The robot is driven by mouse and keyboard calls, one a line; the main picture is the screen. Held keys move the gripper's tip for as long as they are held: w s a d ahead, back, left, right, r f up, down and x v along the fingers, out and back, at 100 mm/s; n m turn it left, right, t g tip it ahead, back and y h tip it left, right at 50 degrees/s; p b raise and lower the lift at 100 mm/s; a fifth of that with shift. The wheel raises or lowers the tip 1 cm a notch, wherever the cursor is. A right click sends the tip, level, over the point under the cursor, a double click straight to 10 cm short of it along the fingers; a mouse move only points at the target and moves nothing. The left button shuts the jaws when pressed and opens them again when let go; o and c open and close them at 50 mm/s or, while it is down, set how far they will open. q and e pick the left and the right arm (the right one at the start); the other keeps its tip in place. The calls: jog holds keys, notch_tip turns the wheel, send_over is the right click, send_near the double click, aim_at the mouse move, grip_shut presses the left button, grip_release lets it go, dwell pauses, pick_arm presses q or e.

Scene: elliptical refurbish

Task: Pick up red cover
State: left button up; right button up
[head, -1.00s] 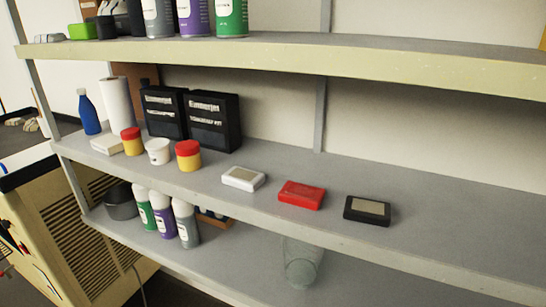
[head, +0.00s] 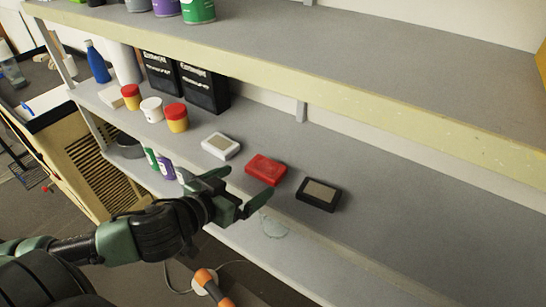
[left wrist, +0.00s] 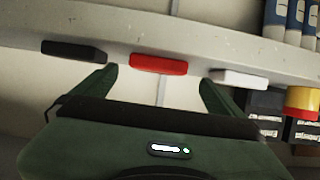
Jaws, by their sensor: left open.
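The red cover (head: 266,169) is a flat red box lying on the middle shelf near its front edge, between a white box and a black box. My left gripper (head: 238,188) is open and empty, in front of the shelf edge and just short of the red cover. In the left wrist view the red cover (left wrist: 158,64) shows beyond and between the two spread fingers of the left gripper (left wrist: 160,88), apart from them. My right gripper is not in view.
A white box (head: 220,146) lies left of the red cover and a black box (head: 318,194) right of it, both close. Jars with red lids (head: 176,117) stand further left. The upper shelf (head: 330,80) overhangs. The middle shelf's right part is clear.

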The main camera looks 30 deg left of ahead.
aim_at(264, 168)
pick_arm(q)
jog(key=shift+w+d+f+b, duration=0.2)
jog(key=shift+w+b, duration=0.3)
jog(key=shift+w+d+f+b, duration=0.2)
jog(key=shift+w+b, duration=0.25)
jog(key=shift+b, duration=0.05)
jog(key=shift+a+r+b, duration=0.1)
jog(key=shift+a+b, duration=0.1)
jog(key=shift+b, duration=0.75)
jog(key=shift+w, duration=0.35)
jog(key=shift+w+d+b, duration=0.2)
jog(key=shift+w+b, duration=0.45)
jog(key=shift+w, duration=0.2)
jog(key=shift+w+d+r+p, duration=0.1)
jog(key=shift+w+r+p, duration=0.1)
jog(key=shift+w+p, duration=0.45)
jog(key=shift+w+f+p, duration=0.3)
jog(key=shift+w+f, duration=0.3)
jog(key=shift+w, duration=0.1)
jog(key=shift+w+d+f, duration=0.1)
jog(key=shift+w+f, duration=0.05)
jog(key=c, duration=1.3)
jog(key=shift+c, duration=1)
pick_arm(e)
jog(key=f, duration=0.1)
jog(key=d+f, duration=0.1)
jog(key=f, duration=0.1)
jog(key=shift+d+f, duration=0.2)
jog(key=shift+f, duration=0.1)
